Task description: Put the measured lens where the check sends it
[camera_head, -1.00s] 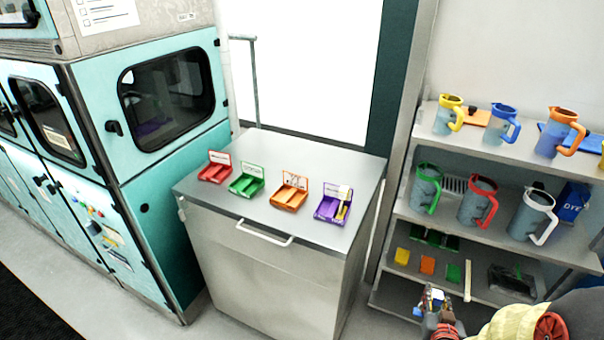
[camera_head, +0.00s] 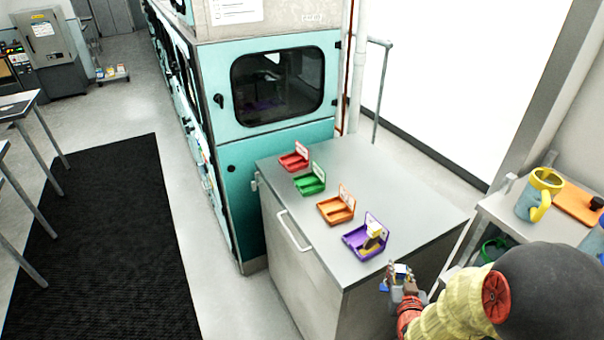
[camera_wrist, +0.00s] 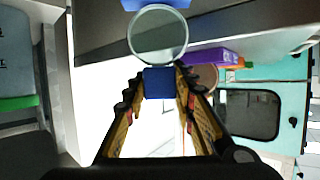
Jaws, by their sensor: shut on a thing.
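The lens (camera_wrist: 157,35) is a round clear disc on a blue block (camera_wrist: 158,84). My gripper (camera_wrist: 160,76) is shut on that block, with the disc beyond the fingertips. In the head view my gripper (camera_head: 400,272) is at the near right corner of the grey cabinet top, to the right of and below the trays. On the top stand a red tray (camera_head: 290,163), a green tray (camera_head: 308,185), an orange tray (camera_head: 333,212) and a purple tray (camera_head: 356,240), each with a raised label card. A yellow item (camera_head: 374,231) lies in the purple tray.
The trays stand on a grey cabinet (camera_head: 400,190) beside a teal machine (camera_head: 270,150). The floor with a black mat (camera_head: 110,240) is clear at left.

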